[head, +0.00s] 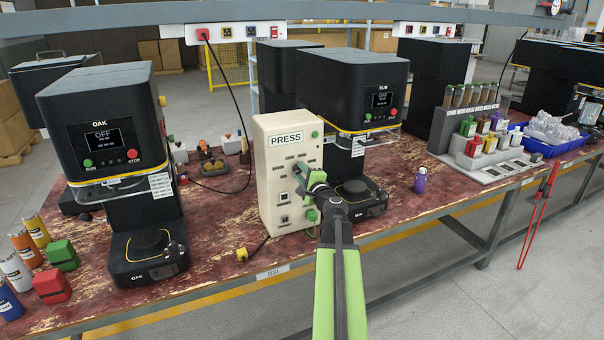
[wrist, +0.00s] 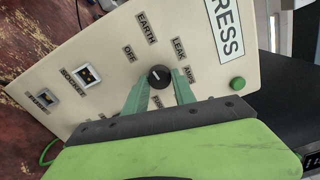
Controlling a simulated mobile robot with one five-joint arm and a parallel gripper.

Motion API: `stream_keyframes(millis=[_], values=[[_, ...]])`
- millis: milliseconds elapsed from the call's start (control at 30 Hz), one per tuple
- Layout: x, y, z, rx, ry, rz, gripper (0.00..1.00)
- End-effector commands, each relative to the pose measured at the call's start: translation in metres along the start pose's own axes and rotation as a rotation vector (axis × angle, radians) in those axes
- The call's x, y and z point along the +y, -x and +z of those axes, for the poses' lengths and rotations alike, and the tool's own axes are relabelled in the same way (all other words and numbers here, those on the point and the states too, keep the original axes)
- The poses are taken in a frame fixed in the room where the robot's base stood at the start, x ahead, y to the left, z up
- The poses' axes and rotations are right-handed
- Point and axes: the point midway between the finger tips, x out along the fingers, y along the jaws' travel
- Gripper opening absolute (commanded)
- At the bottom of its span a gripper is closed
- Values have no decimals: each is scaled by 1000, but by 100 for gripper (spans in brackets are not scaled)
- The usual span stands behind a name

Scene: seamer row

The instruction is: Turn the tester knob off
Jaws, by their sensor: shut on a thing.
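The tester is a cream box marked PRESS (head: 272,150), standing on the worn red bench. Its black round knob (wrist: 159,75) shows in the wrist view, ringed by labels including OFF (wrist: 129,54), EARTH, LEAK and AMPS. A small pale mark on the knob is too small to read for certain; it seems to lie on the upper-left side, towards OFF and EARTH. My gripper (wrist: 160,88) has its two green fingers on either side of the knob, shut on it. In the head view my gripper (head: 306,180) is at the panel's front and hides the knob.
A green button (wrist: 237,83) and square sockets (wrist: 87,75) share the panel. A purple bottle (head: 420,180) stands to the right. A yellow plug (head: 242,254) lies near the front edge.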

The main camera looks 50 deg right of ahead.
Motion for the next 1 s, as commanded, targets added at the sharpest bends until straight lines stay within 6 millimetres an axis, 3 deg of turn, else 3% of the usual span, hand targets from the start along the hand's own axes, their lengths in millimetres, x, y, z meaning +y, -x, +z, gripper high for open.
stream_keyframes(millis=[500, 1000], values=[[1, 1, 0, -2, 388, 2, 0], [1, 1, 0, -2, 495, 2, 0]])
